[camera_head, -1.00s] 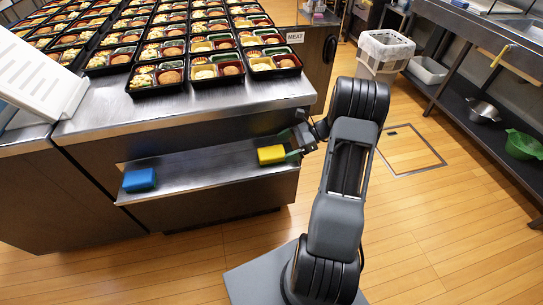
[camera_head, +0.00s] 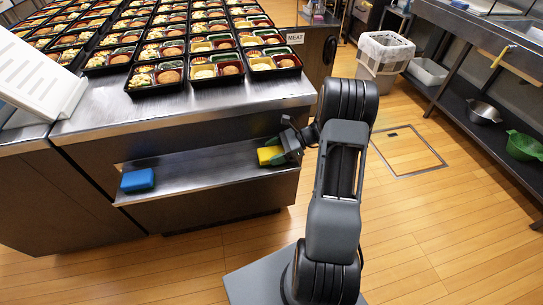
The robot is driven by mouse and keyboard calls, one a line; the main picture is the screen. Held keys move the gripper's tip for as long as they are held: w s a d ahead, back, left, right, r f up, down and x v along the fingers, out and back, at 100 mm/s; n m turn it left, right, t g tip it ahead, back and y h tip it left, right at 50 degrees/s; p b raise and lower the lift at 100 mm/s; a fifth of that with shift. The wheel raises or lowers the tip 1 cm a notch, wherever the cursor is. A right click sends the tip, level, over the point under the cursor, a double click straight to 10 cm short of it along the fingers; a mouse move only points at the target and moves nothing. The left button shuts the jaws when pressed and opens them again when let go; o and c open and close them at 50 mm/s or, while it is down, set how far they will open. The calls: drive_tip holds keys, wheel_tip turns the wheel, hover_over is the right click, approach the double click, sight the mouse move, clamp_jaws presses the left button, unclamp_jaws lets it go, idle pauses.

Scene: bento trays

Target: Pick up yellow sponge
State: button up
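The yellow sponge (camera_head: 267,156) lies at the right end of the steel shelf (camera_head: 205,170) under the counter. My gripper (camera_head: 276,151) reaches it from the right, with its green fingers at the sponge's back and right front. The fingers cover part of the sponge's right side. The sponge appears to rest on the shelf. I cannot tell whether the fingers press on it or stand open around it.
A blue sponge (camera_head: 138,180) lies at the left end of the same shelf. The counter (camera_head: 190,105) above holds many bento trays (camera_head: 157,79) and overhangs the shelf's back. A lined bin (camera_head: 384,60) stands at the upper right.

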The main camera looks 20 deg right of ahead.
sight(274, 152)
drive_tip(key=c, duration=0.3)
drive_tip(key=shift+c, duration=0.2)
drive_tip(key=shift+r, duration=0.4)
wheel_tip(274, 152, up, 2)
drive_tip(key=shift+r+p, duration=0.2)
drive_tip(key=shift+p, duration=0.4)
drive_tip(key=a+r+p, duration=0.1)
drive_tip(key=a+r, duration=0.1)
drive_tip(key=r, duration=0.1)
drive_tip(key=a+r+p, duration=0.1)
drive_tip(key=a+r, duration=0.2)
drive_tip(key=shift+s+a+r, duration=0.1)
drive_tip(key=shift+s+r, duration=0.05)
drive_tip(key=shift+s, duration=0.05)
drive_tip(key=a+r+p, duration=0.1)
drive_tip(key=a+r, duration=0.2)
drive_tip(key=a, duration=0.5)
drive_tip(key=shift+s+a+r, duration=0.25)
drive_tip(key=shift+a, duration=0.15)
